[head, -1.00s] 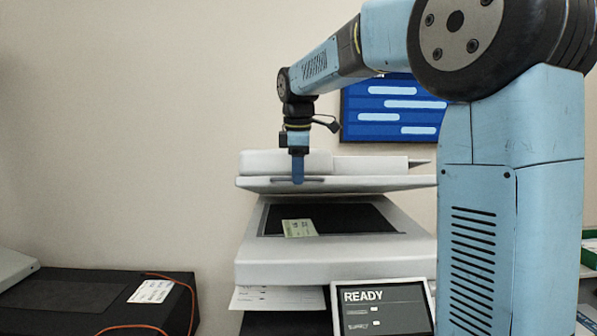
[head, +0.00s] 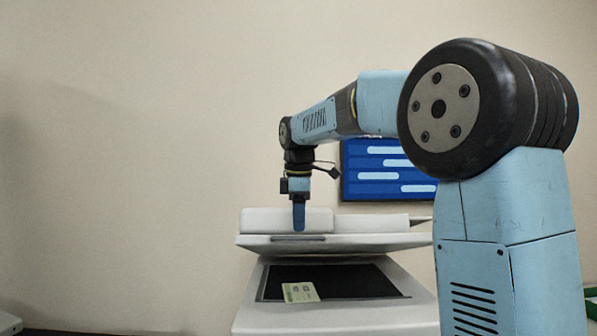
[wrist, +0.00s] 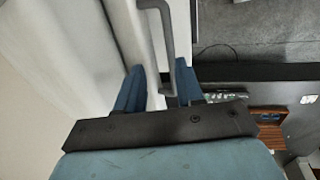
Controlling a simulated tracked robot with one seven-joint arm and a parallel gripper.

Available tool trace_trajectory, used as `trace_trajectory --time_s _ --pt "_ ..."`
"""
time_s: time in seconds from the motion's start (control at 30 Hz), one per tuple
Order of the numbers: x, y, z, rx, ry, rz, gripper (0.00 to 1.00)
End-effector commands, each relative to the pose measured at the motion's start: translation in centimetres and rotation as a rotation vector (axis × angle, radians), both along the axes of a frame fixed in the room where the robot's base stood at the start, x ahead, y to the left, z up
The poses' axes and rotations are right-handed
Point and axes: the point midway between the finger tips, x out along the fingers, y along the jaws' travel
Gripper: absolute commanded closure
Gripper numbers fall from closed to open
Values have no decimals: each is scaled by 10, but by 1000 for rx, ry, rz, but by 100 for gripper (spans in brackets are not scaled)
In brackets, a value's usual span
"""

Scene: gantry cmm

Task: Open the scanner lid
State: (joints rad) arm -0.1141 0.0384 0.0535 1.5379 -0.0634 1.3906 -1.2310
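The scanner (head: 410,310) stands ahead with its pale lid (head: 350,242) partly raised over the dark glass (head: 365,283). A grey bar handle (head: 298,238) runs along the lid's front edge. My gripper (head: 299,229) points down just above this handle in the head view. In the wrist view, my gripper (wrist: 160,80) has its two blue fingers apart. The handle (wrist: 168,35) reaches down into the gap between them, nearer the right finger. I cannot tell whether it touches. A greenish card (head: 300,292) lies on the glass.
A blue wall screen (head: 390,172) hangs behind the scanner at right. The wall and air left of the scanner are clear. A dark surface edge (head: 70,332) shows low at left. A wooden slatted item (wrist: 268,122) shows right in the wrist view.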

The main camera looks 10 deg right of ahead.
Motion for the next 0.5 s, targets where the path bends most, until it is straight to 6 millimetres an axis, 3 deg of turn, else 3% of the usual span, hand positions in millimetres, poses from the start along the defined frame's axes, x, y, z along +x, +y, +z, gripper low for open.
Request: trace_trajectory --time_s 0.5 --pt "4 -1 29 0 0 0 63"
